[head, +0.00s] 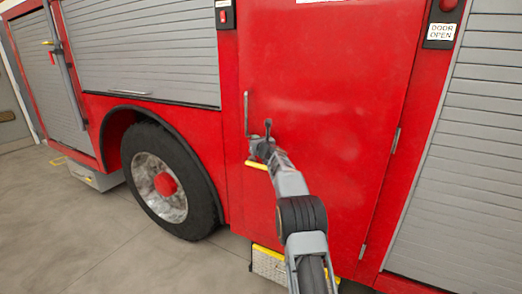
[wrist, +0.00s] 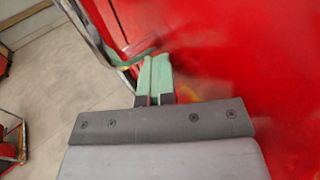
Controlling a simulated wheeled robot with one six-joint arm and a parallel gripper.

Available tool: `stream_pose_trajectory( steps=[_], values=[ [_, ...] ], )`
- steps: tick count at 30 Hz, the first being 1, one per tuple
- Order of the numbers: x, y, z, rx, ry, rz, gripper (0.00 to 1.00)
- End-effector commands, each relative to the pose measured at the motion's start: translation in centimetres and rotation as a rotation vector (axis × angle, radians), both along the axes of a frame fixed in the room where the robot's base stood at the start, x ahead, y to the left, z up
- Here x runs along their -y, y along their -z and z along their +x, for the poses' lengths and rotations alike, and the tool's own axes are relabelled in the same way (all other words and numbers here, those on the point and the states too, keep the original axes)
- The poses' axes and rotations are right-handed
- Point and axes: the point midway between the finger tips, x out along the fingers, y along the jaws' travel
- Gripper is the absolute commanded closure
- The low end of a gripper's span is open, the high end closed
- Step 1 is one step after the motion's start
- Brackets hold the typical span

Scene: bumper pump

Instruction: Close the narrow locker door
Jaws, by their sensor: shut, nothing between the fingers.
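The narrow locker door (head: 330,95) is a tall red panel in the side of a red truck, with hinges on its right edge and an upright metal handle (head: 247,113) near its left edge. It looks flush or nearly flush in the head view; I cannot tell whether a small gap remains. My gripper (head: 262,142) is in front of the door's left part, just right of and below the handle. In the wrist view its pale green fingers (wrist: 156,68) are together and empty, close to the red panel (wrist: 245,60). Whether they touch it is unclear.
A large wheel (head: 165,180) and grey roller shutters (head: 140,45) are to the left. A yellow-edged step (head: 268,265) juts out below the door. The floor (head: 90,245) at left is clear.

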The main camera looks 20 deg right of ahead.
Motion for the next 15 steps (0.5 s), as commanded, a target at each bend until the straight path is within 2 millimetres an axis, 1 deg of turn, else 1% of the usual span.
stream_pose_trajectory(
  steps=[1, 3, 10, 15],
  values=[
    [1.0, -0.5, -0.9, 0.012, 0.019, -0.001, 1.00],
    [1.1, -0.3, -1.8, 0.011, 0.020, -0.002, 1.00],
    [-0.2, 0.1, -5.6, 0.005, 0.003, -0.004, 1.00],
    [-0.5, 0.1, -8.7, 0.003, -0.003, -0.004, 1.00]
  ],
)
